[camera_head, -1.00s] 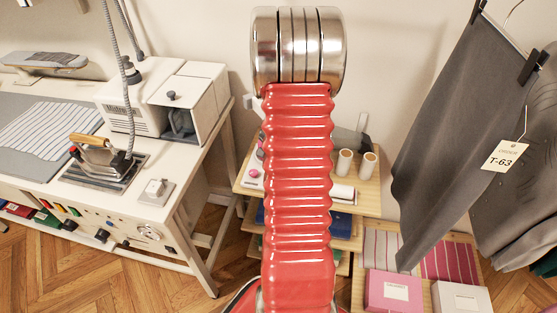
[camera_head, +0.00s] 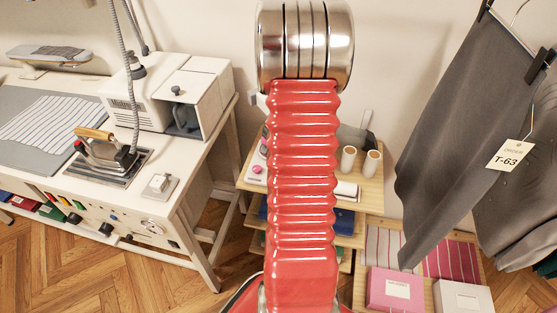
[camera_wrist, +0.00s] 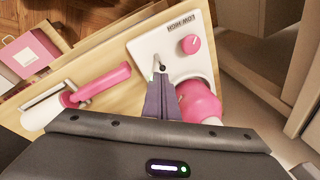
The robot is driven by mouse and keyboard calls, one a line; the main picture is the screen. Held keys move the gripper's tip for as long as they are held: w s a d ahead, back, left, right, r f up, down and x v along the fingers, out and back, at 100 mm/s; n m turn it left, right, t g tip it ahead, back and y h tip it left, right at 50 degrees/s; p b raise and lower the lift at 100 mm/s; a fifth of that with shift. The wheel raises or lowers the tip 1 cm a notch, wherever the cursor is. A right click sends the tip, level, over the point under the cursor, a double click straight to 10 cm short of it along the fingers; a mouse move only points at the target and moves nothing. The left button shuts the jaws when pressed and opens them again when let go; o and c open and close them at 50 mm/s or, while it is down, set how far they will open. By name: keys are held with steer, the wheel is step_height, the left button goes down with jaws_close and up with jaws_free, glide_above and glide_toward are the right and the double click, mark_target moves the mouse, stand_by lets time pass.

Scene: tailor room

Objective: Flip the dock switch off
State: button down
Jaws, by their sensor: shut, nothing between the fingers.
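In the wrist view, a white dock plate (camera_wrist: 160,38) lies on a wooden shelf top. It carries "LOW HIGH" lettering and a round pink knob (camera_wrist: 190,44). My gripper (camera_wrist: 160,68) is shut and empty, with its fingertips over the near part of the plate. I cannot tell whether they touch it. A rounded pink part (camera_wrist: 200,102) sits just right of the fingers, partly covered by my gripper body. In the head view my gripper is hidden behind my red arm.
A pink-handled tool (camera_wrist: 100,85) lies on the shelf left of the fingers. A pink box (camera_wrist: 30,53) stands lower beyond it. In the head view, the wooden shelf unit (camera_head: 370,190) holds two spools, and a white ironing table (camera_head: 150,225) with an iron (camera_head: 105,150) stands at left.

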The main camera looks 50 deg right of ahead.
steer(key=shift+s+a, duration=0.2)
steer(key=shift+a, duration=0.3)
steer(key=shift+s+a, duration=0.2)
steer(key=shift+a, duration=0.25)
steer(key=shift+d, duration=0.1)
steer(key=shift+w+d+f, duration=0.2)
steer(key=shift+w+d, duration=0.15)
steer(key=shift+d, duration=0.35)
